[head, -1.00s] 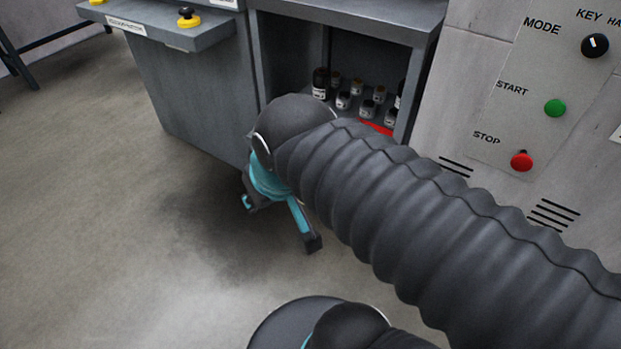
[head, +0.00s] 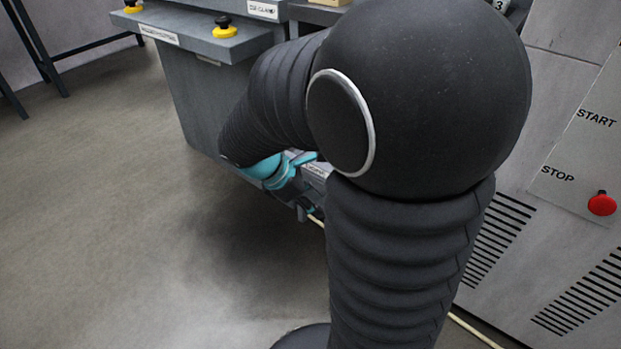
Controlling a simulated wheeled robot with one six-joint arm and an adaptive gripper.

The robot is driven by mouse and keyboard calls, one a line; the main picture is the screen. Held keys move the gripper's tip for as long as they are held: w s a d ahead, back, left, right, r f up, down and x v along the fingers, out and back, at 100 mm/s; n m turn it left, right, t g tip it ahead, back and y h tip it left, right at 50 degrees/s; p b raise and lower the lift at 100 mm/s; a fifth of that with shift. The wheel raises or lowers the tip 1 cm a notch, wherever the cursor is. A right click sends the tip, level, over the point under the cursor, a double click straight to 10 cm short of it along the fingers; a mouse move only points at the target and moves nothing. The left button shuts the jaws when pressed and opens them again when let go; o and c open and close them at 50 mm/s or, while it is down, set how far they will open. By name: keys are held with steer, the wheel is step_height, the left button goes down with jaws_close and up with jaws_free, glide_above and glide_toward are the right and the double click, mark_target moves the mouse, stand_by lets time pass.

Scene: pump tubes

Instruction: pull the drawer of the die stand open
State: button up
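The grey die stand (head: 190,95) stands at the upper middle of the head view, behind my arm. A small part of a low front with a pale label (head: 317,169) shows beside my arm; it looks like the drawer front, but its handle and most of its face are hidden. I cannot tell whether it is pulled out. My gripper (head: 298,178), with teal parts, is low at this front, close to or touching it. Its fingertips are mostly hidden, so I cannot see whether they hold anything.
A grey shelf (head: 165,22) with yellow-and-black buttons (head: 224,27) juts out at the upper left. A panel with a red stop button (head: 602,203) stands at the right. A thin pale strip (head: 470,327) runs along the floor. The floor at left is free.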

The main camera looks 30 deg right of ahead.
steer(key=w+d+f+n+t+h+b, duration=0.1)
steer(key=w+d+f+n+h+b, duration=0.2)
steer(key=f+n, duration=0.6)
steer(key=w+d+f+n+h+b, duration=0.1)
steer(key=w+d+f+n+h, duration=0.15)
steer(key=w+f+n, duration=0.55)
steer(key=w+d+f+n+t+h+b, duration=0.15)
steer(key=f+n+h+b, duration=0.35)
steer(key=f, duration=0.7)
steer(key=shift+n+g+y, duration=0.35)
steer(key=shift+n+y, duration=0.15)
steer(key=shift+y, duration=0.15)
steer(key=d, duration=0.4)
steer(key=d+f, duration=0.1)
steer(key=d, duration=0.4)
steer(key=d+f, duration=0.1)
steer(key=d, duration=0.3)
steer(key=shift+w+d, duration=0.1)
steer(key=shift+d, duration=0.2)
jaws_close()
